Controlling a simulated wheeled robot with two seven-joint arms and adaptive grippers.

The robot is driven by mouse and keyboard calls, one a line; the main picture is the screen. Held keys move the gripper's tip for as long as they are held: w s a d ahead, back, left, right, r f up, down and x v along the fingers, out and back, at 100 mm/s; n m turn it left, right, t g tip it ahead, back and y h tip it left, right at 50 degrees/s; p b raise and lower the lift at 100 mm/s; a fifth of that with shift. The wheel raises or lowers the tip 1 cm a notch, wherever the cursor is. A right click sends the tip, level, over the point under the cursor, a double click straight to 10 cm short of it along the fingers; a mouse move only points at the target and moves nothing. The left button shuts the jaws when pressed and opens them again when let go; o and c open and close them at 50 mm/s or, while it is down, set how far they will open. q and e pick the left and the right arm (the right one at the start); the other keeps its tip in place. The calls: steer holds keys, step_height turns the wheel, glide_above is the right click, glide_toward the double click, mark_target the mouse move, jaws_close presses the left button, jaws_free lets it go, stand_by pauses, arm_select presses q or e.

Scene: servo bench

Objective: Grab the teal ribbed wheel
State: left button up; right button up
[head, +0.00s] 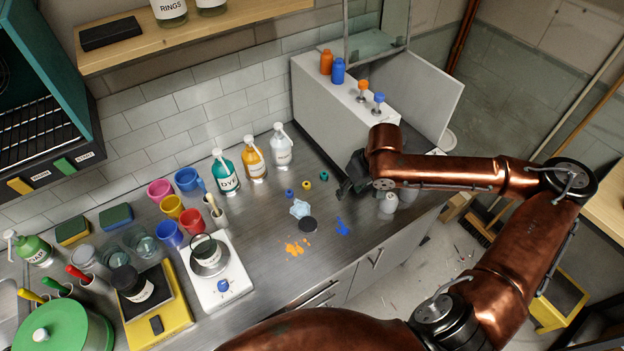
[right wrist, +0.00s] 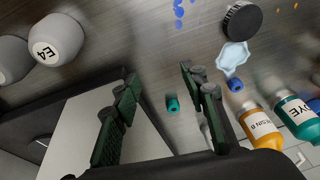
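The teal ribbed wheel (head: 323,176) is small and stands on the steel bench, just left of my right gripper (head: 347,184) in the head view. In the right wrist view the teal wheel (right wrist: 172,104) shows in the gap between the two dark fingers of my right gripper (right wrist: 158,76), nearer the right finger. The fingers are spread, with nothing held between them. A yellow wheel (head: 307,185) and a blue wheel (head: 289,193) lie to the left of the teal one in the head view. My left gripper is not in view.
A black round lid (head: 307,225), a pale crumpled cloth (head: 299,208) and orange and blue splotches (head: 343,227) lie nearby. Bottles, among them an amber one (head: 254,158), stand behind.

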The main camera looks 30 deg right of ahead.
steer(key=shift+w+d+f+n, duration=0.1)
steer(key=shift+d+f+n, duration=0.05)
steer(key=shift+f, duration=0.2)
steer(key=shift+w+d+f+n, duration=0.1)
steer(key=shift+f+n, duration=0.05)
steer(key=shift+f, duration=0.2)
steer(key=shift+w+f, duration=0.1)
steer(key=shift+w, duration=0.1)
steer(key=b, duration=0.2)
glide_above(324, 174)
steer(key=s, duration=0.2)
steer(key=shift+w+d+h, duration=0.1)
steer(key=shift+w+h, duration=0.1)
steer(key=shift+h, duration=0.1)
steer(key=b+x, duration=0.1)
steer(key=x, duration=0.4)
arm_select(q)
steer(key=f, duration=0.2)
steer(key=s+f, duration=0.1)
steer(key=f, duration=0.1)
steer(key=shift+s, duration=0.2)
arm_select(e)
steer(key=shift+c, duration=0.4)
steer(key=c, duration=0.8)
steer(key=shift+o, duration=0.2)
